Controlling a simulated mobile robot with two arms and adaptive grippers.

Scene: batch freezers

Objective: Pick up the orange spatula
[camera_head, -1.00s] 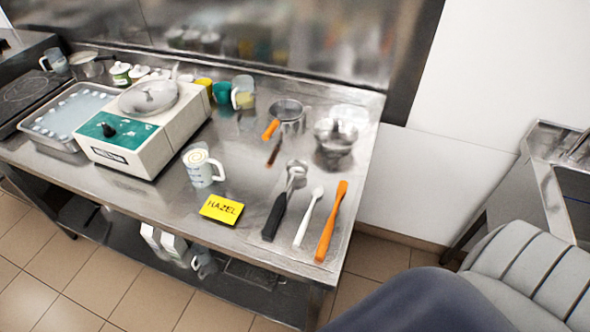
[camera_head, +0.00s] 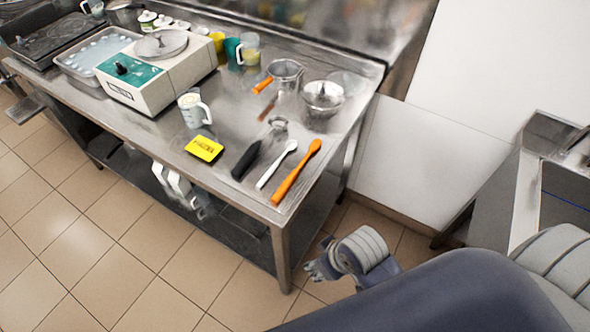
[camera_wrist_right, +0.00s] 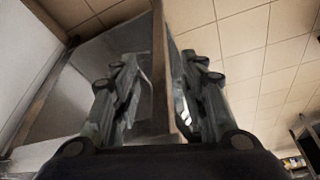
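The orange spatula (camera_head: 296,173) lies flat near the right front corner of the steel table (camera_head: 225,122), just right of a white spatula (camera_head: 276,165). It is free on the table top. My right gripper (camera_head: 314,268) is low beside the table's front right leg, below the table top and well apart from the spatula. In the right wrist view its two fingers (camera_wrist_right: 158,66) stand apart with nothing held between them; a table leg shows behind. The orange spatula is not recognisable in that view. My left gripper is in neither view.
Metal bowls (camera_head: 323,98) and an orange-handled strainer (camera_head: 285,74) stand behind. A sink unit (camera_head: 545,180) is at right. The front floor (camera_head: 150,260) is clear.

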